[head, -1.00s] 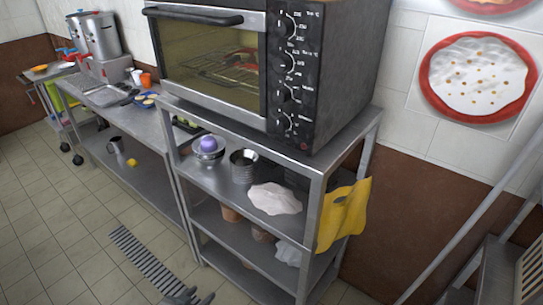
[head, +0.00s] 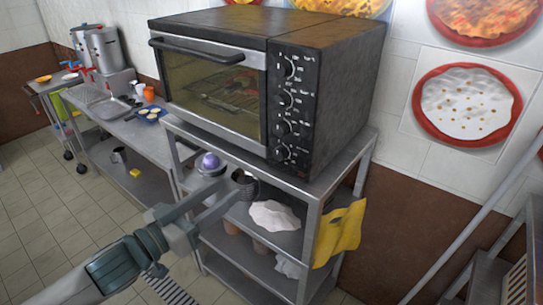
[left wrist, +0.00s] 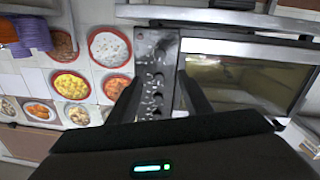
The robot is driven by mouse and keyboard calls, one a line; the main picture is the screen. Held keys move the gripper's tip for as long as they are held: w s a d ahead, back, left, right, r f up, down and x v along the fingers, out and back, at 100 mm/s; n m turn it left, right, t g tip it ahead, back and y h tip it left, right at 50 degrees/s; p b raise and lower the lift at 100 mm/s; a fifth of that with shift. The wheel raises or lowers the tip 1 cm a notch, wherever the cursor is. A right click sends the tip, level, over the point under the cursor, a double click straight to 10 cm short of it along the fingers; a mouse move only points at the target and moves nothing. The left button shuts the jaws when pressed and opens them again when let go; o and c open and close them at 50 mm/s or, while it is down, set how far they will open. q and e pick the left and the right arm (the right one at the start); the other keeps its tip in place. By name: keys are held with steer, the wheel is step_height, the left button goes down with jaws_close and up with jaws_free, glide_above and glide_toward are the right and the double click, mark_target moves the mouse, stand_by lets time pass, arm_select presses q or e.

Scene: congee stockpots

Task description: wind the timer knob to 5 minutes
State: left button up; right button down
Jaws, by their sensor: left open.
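The black oven (head: 330,95) stands on top of the metal rack, with a column of several dark knobs on its front panel, which also shows in the left wrist view (left wrist: 157,60). I cannot read which knob is the timer; the lowest knob (head: 282,152) and the top knob (head: 290,67) both show. My left gripper (head: 236,182) is open and empty, in front of the rack and lower than the knobs in the head view. In the left wrist view its two fingers (left wrist: 160,88) are spread either side of the panel's knobs. My right gripper is out of view.
The rack's upper shelf holds a purple ball in a bowl (head: 210,164), a metal pot (head: 245,184) and a white cloth-like heap (head: 275,215). A yellow cloth (head: 340,232) hangs at the rack's right side. A counter with stockpots (head: 108,50) stands at the left.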

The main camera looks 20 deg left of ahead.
arm_select(q)
steer(key=shift+w+f, duration=0.1)
steer(key=shift+w, duration=0.05)
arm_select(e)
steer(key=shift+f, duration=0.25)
arm_select(q)
steer(key=b, duration=1.4)
glide_toward(277, 155)
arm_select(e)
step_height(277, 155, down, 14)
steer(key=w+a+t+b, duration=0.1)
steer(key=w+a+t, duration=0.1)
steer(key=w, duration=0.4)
arm_select(q)
steer(key=p+x, duration=0.1)
steer(key=x, duration=0.5)
steer(key=shift+w+d, duration=0.15)
steer(key=shift+w, duration=0.2)
steer(key=shift+w+d+p, duration=0.2)
steer(key=shift+w+p, duration=0.15)
steer(key=shift+w, duration=0.2)
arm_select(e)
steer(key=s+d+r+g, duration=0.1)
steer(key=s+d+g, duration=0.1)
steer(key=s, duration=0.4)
